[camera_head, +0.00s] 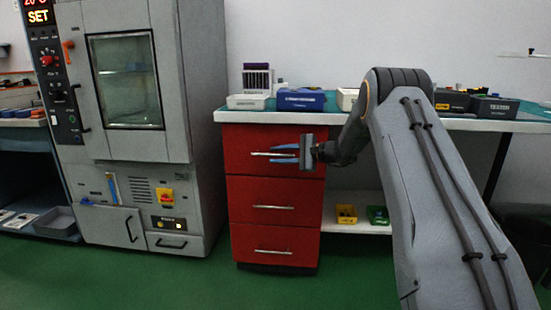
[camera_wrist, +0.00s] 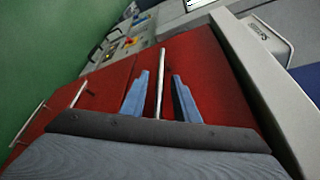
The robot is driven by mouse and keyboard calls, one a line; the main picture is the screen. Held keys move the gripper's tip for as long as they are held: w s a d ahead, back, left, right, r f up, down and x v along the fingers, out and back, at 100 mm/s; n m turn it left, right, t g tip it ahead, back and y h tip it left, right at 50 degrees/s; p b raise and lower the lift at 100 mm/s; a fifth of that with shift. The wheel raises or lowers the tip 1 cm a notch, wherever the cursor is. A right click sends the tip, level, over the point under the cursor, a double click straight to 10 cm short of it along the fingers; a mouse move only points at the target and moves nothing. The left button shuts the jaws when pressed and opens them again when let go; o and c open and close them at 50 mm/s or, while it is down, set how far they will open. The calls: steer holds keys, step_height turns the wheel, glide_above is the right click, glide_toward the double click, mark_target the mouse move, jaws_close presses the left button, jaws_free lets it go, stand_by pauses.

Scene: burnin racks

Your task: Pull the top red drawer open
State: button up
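The top red drawer (camera_head: 240,139) is the highest of three in a red cabinet under the workbench. Its front looks flush with the drawers below. Its metal bar handle (camera_head: 258,154) also shows in the wrist view (camera_wrist: 161,80). My gripper (camera_head: 275,153) is at this handle, with its blue fingers pointing left in the head view. In the wrist view my gripper (camera_wrist: 160,92) is open, with one finger on each side of the bar and gaps visible. Whether the fingers touch the bar cannot be told.
Two lower red drawers (camera_head: 245,206) have similar handles. A white box (camera_head: 247,102) and a blue box (camera_head: 300,100) stand on the bench (camera_head: 235,117) above. A grey oven cabinet (camera_head: 190,80) stands left. Green floor (camera_head: 200,285) is clear before the drawers.

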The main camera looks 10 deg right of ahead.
steer(key=shift+w+a+f, duration=0.15)
steer(key=shift+w+a, duration=0.2)
steer(key=shift+a, duration=0.1)
jaws_close()
steer(key=shift+s+d, duration=0.1)
